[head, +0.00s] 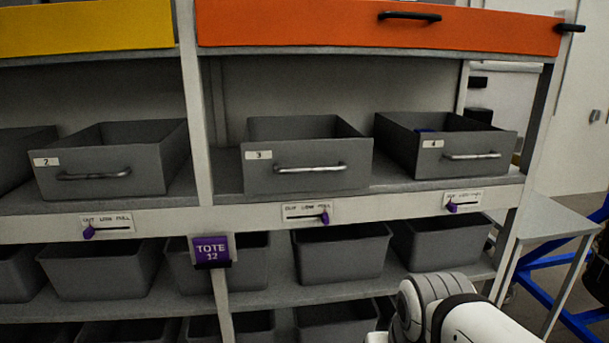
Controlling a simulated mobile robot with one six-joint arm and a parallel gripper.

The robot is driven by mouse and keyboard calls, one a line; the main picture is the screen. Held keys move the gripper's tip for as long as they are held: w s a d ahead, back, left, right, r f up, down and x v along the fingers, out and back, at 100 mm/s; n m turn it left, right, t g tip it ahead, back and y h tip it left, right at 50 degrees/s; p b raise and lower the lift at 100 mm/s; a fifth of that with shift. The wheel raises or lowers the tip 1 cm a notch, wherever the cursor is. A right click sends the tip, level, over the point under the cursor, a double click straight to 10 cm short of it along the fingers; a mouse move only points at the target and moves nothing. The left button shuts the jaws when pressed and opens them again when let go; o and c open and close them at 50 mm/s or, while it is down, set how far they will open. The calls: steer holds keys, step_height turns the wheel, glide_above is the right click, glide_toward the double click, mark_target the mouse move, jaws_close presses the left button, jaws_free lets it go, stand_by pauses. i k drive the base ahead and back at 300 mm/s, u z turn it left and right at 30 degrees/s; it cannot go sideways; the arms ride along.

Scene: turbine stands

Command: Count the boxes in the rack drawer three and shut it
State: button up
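Drawer three (308,167) is a grey open-topped bin with a label "3" and a metal bar handle. It sits on the rack's middle shelf, between drawer 2 (112,162) and drawer 4 (445,147). Its front stands near the shelf edge. Its floor is hidden behind its front wall, so I cannot tell what lies inside. A slider tag (306,212) with a purple pointer, set toward the right end, is on the shelf edge below it. A white and grey part of my arm shows at the bottom right; my gripper is not in view.
Orange (380,28) and yellow (85,27) panels run above. Drawer 4 holds something blue (426,130). Grey totes (343,252) fill the lower shelves, with a purple "TOTE 12" sign (211,251) on the post. A small table (553,217) and a blue frame (560,290) stand right.

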mark_target(293, 154)
steer(key=u, duration=0.4)
steer(key=k, duration=1.2)
steer(key=u, duration=0.85)
steer(key=i, duration=0.8)
steer(key=z, duration=0.35)
steer(key=i, duration=1.25)
steer(key=z, duration=0.75)
